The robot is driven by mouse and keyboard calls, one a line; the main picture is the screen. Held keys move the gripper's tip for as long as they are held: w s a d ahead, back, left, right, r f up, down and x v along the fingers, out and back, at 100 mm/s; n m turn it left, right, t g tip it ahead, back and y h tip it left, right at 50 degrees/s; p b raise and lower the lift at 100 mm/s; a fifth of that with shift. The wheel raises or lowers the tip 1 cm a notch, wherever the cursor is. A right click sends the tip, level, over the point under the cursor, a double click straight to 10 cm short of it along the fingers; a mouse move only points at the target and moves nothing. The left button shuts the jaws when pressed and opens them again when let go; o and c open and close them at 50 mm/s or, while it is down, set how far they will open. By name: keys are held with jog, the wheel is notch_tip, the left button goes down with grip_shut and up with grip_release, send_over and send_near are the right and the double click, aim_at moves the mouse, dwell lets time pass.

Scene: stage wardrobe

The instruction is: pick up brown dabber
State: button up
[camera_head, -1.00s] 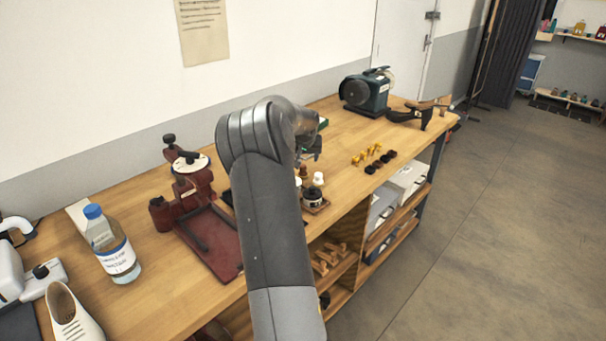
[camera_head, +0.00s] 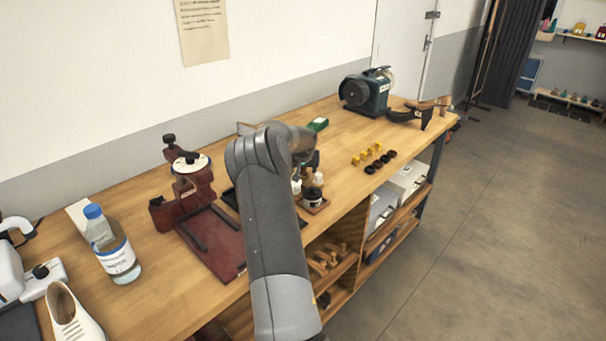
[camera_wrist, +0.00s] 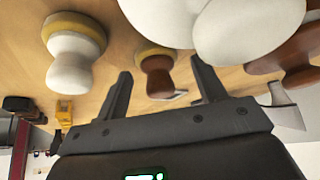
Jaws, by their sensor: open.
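In the wrist view a brown dabber (camera_wrist: 157,76) with a rounded knob and a pale yellow pad shows between the two fingers of my gripper (camera_wrist: 161,82). The fingers are apart, and I cannot tell whether either touches it. A white dabber (camera_wrist: 72,60) of like shape is beside it on the left. A second brown, rounded thing (camera_wrist: 298,58) is at the right, partly cut off. In the head view my gripper (camera_head: 306,166) is low over the bench by a white-topped dabber (camera_head: 318,178); my arm hides the brown dabber there.
Large white rounded shapes (camera_wrist: 245,25) fill the wrist view's top. A dark-lidded jar (camera_head: 313,196) stands close to my gripper. Yellow pieces (camera_head: 367,154) and black pieces (camera_head: 381,162) lie to the right. A red machine (camera_head: 195,185) stands left; a grinder (camera_head: 366,91) stands behind.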

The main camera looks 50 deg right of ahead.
jog(key=c, duration=1)
